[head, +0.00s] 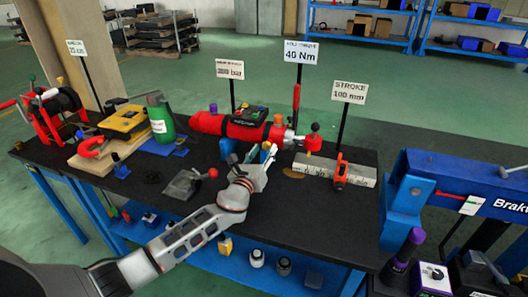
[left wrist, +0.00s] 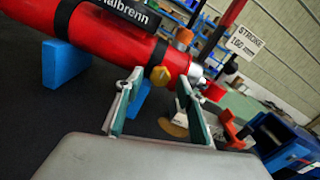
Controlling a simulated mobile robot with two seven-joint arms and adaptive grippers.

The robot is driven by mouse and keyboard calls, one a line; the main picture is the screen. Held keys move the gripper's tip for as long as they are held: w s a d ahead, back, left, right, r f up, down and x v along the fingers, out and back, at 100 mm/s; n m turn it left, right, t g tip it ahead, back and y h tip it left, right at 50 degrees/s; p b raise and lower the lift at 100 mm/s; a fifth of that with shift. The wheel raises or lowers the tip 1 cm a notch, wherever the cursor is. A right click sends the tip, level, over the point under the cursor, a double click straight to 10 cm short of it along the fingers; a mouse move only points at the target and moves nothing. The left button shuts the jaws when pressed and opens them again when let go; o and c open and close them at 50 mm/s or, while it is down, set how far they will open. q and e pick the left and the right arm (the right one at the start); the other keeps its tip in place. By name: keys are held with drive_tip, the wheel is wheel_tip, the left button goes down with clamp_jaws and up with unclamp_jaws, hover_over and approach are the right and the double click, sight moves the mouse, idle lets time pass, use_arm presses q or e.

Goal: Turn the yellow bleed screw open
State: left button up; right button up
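The yellow bleed screw (left wrist: 160,76) is a small hex-shaped knob on the lower side of the red cylinder (left wrist: 110,38), near its rod end, in the left wrist view. The cylinder lies on blue supports on the dark bench, also in the head view (head: 208,123). My left gripper (head: 263,155) is in front of the cylinder's right part. In the left wrist view its fingers (left wrist: 159,88) are apart, with the screw appearing between the tips. Contact cannot be told. I cannot make out the screw in the head view. My right gripper is not in view.
An orange fitting (left wrist: 183,38) sits on top of the cylinder. A grey block with an orange clamp (head: 340,172) lies to the right. A green bottle (head: 160,122) and yellow case (head: 125,122) stand left. A grey piece with a red knob (head: 185,183) lies in front.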

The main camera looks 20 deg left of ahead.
use_arm(q)
drive_tip(key=shift+w, duration=0.3)
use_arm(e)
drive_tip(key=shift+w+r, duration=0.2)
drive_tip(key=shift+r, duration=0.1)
use_arm(q)
clamp_jaws()
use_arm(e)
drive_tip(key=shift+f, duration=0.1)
